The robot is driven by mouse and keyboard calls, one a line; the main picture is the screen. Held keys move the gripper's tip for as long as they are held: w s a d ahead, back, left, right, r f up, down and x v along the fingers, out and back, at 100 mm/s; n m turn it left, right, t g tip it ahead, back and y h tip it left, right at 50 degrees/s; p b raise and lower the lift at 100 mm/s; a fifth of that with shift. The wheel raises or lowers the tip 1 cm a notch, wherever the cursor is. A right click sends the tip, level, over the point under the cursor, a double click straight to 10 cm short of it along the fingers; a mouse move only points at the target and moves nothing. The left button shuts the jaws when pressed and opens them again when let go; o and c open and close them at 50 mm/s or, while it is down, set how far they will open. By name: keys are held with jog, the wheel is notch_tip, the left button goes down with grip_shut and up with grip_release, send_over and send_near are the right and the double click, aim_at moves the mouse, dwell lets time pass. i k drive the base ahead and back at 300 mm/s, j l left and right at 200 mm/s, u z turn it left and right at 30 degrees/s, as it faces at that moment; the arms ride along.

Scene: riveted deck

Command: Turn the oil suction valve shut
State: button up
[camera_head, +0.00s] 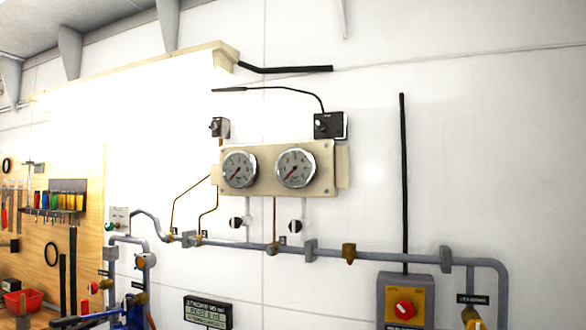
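No valve can be singled out as the oil suction valve, because the small labels are too small to read. Candidate fittings sit on the grey pipework: an orange valve (140,262) and a yellow-orange valve (140,298) on the left vertical pipes, a red knob (93,287) beside them, and a yellow-orange fitting (472,318) at the lower right, cut off by the bottom edge. A small dark label (473,299) sits above that last fitting. Whether any valve is open or shut cannot be told. My gripper is not in view.
Two round gauges (239,169) (295,168) are on a cream wall panel. A yellow switch box (404,300) with a red knob hangs lower right. A tool board (60,225), red bin (22,301) and blue device (133,312) are at left. The upper right wall is bare.

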aim_at(93, 287)
jog(key=u, duration=1.3)
